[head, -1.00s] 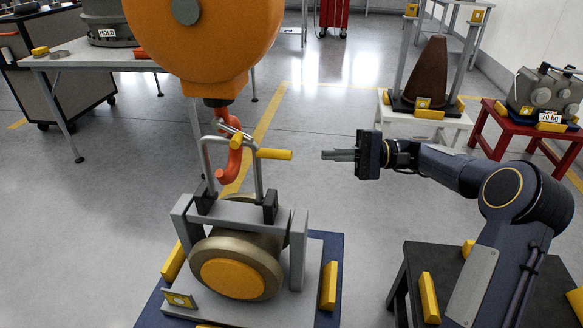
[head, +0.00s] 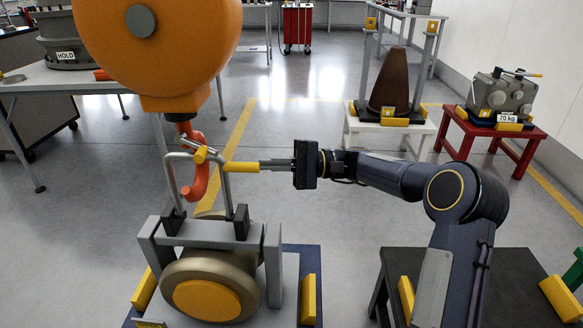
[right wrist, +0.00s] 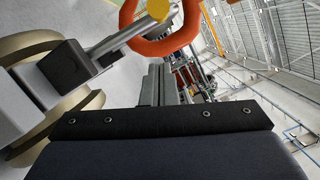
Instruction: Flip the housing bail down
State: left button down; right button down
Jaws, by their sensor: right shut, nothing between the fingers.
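The housing (head: 205,262) is a grey frame around a round bronze drum with a yellow-orange face. Its grey bail (head: 227,190) stands upright on black pivot blocks, with a yellow grip (head: 241,167) sticking out to the right. A red-orange hook (head: 197,178) hangs at the bail's top. My right gripper (head: 262,165) is shut and empty, its fingertips at the free end of the yellow grip; I cannot tell whether they touch. In the right wrist view, the closed fingers (right wrist: 154,86) point towards the hook (right wrist: 165,45) and the bail (right wrist: 118,38). My left gripper is out of view.
The big orange hoist body (head: 160,45) hangs above the housing. A dark stand (head: 345,270) is at the lower right. A white stool (head: 385,133) with a brown cone and a red table (head: 490,132) with a 70 kg unit stand behind. Open floor lies between.

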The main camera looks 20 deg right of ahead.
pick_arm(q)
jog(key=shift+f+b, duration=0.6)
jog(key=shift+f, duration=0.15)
pick_arm(e)
jog(key=shift+s+a+r, duration=0.5)
jog(key=shift+s+a, duration=0.25)
jog(key=shift+a, duration=0.15)
jog(key=shift+s+a+r, duration=0.45)
jog(key=shift+s+a, duration=0.3)
jog(key=shift+a, duration=0.1)
